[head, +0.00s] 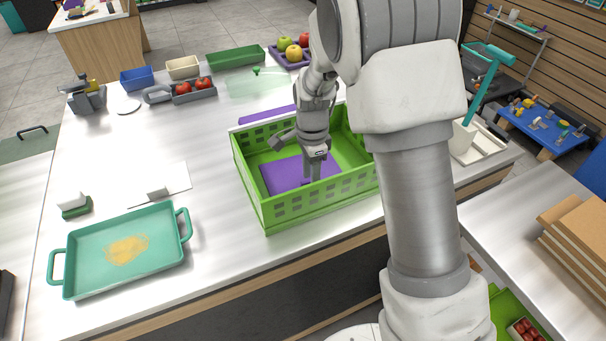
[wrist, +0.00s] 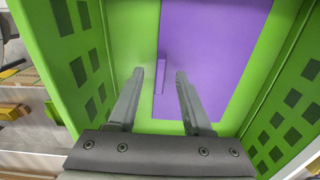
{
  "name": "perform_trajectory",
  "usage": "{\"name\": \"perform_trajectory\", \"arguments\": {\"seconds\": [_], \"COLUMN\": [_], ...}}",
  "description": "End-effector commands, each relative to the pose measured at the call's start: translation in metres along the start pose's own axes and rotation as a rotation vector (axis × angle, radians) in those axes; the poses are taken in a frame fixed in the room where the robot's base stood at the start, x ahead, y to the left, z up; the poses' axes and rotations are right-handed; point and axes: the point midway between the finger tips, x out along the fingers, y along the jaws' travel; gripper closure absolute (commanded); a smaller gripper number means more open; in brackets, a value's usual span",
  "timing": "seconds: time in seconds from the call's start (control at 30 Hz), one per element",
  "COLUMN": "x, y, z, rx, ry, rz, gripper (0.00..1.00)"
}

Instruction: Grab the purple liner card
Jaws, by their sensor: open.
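The purple liner card (head: 285,176) lies flat on the floor of the green crate (head: 290,211). In the wrist view the purple card (wrist: 222,60) fills much of the crate floor, and a narrow raised purple ridge (wrist: 161,73) stands near its left edge. My gripper (head: 310,181) reaches down into the crate above the card. In the wrist view my gripper (wrist: 158,75) is open and empty, with the ridge between its two fingers. Whether the fingers touch the card cannot be told. My arm hides the crate's right part.
The crate's slotted green walls (wrist: 75,45) rise close around my gripper. Another purple piece (head: 267,114) shows behind the crate. A teal tray (head: 75,275) with yellow crumbs stands at front left. Grey, blue and green trays line the back. The counter left of the crate is mostly clear.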

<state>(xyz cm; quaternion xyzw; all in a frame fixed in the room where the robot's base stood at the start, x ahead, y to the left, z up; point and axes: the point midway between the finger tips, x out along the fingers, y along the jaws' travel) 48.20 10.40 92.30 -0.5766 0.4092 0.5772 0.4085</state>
Motion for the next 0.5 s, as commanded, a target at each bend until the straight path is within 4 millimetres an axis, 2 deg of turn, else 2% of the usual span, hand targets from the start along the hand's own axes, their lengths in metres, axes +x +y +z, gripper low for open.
{"name": "perform_trajectory", "arguments": {"seconds": [0.1, 0.3, 0.37, 0.5], "x": [0.0082, 0.0082, 0.0081, 0.0079], "y": [0.0001, -0.0001, -0.0002, -0.0002], "z": [-0.0001, -0.0001, -0.0001, -0.0001], "rx": [0.0, 0.0, 0.0, 0.0], "ry": [0.0, 0.0, 0.0, 0.0], "rz": [0.0, -0.001, -0.001, -0.001], "gripper": [0.5, 0.5, 0.59, 0.84]}}
